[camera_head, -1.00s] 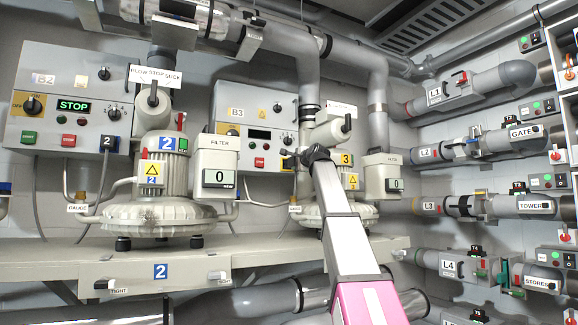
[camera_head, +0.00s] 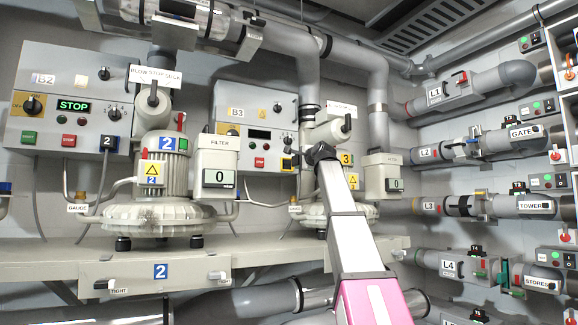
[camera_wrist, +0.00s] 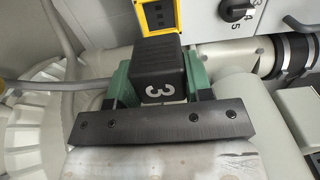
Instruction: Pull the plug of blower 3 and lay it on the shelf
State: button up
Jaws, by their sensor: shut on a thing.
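My gripper (camera_head: 318,153) is in front of the blower 3 control box (camera_head: 255,112). In the wrist view its green-padded fingers (camera_wrist: 160,85) are shut on a black plug (camera_wrist: 158,72) marked 3. A yellow-framed black socket (camera_wrist: 158,17) shows just beyond the plug, its face with slots uncovered; the plug looks out of it. The socket also shows in the head view (camera_head: 287,163), left of my gripper. Blower 3 (camera_head: 366,211) stands behind my arm, partly hidden. The grey shelf (camera_head: 240,256) runs below the blowers.
Blower 2 (camera_head: 160,205) stands on the shelf at left. Filter boxes (camera_head: 382,170) stand beside the blowers. A knob (camera_wrist: 236,10) is near the socket. Pipes with valves (camera_head: 470,150) fill the right wall. The shelf's front strip between the blowers looks clear.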

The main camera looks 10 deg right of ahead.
jog(key=v, duration=1.3)
jog(key=shift+s, duration=0.25)
dwell(0.9)
jog(key=s+a, duration=0.3)
jog(key=a, duration=0.8)
jog(key=shift+s+a, duration=0.4)
dwell(1.0)
jog(key=shift+f, duration=12.65)
